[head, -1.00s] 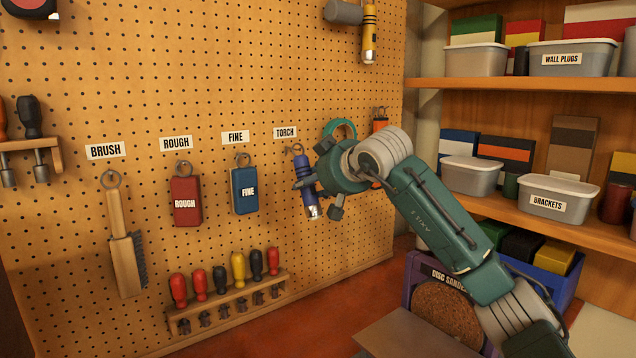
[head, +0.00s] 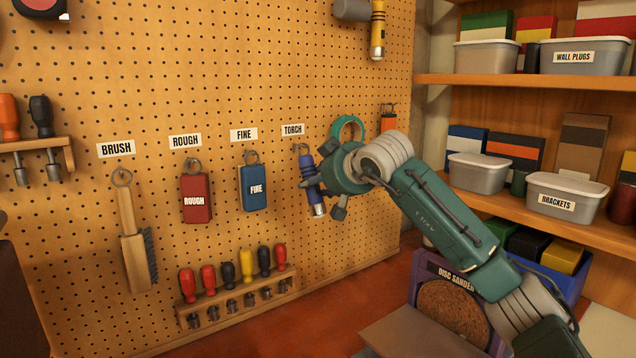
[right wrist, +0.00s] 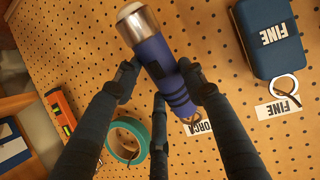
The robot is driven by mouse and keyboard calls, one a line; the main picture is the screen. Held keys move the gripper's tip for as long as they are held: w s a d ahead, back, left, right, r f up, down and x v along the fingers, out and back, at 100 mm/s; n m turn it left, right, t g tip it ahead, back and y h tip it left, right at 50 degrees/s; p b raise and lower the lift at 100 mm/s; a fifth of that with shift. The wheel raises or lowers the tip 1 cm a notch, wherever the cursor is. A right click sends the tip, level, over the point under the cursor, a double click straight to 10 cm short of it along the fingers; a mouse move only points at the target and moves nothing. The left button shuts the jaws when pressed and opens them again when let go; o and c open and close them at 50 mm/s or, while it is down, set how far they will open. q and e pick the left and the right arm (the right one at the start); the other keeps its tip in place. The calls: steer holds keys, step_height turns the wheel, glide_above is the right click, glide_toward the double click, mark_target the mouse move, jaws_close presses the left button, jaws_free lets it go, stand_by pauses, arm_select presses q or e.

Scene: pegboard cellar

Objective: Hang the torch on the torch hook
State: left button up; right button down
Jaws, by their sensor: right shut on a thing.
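The torch (head: 307,172) is blue with a silver head pointing down. It hangs nearly upright, slightly tilted, just below the TORCH label (head: 293,130). My right gripper (head: 322,180) is shut on its body. In the right wrist view, the gripper's dark fingers (right wrist: 158,88) close around the torch (right wrist: 152,48), silver head toward the top. The torch hook (head: 299,148) is at the torch's upper end, by a small ring. I cannot tell whether the ring is over the hook. My left gripper is out of view.
To the left hang the blue FINE block (head: 254,188), the red ROUGH block (head: 195,198) and a brush (head: 132,240). A green tape roll (head: 348,128) and an orange tool (head: 388,120) hang just right of the torch. A screwdriver rack (head: 238,300) is below.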

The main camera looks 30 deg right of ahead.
steer(key=c, duration=1)
jaws_free()
steer(key=v, duration=1.2)
steer(key=shift+s, duration=0.1)
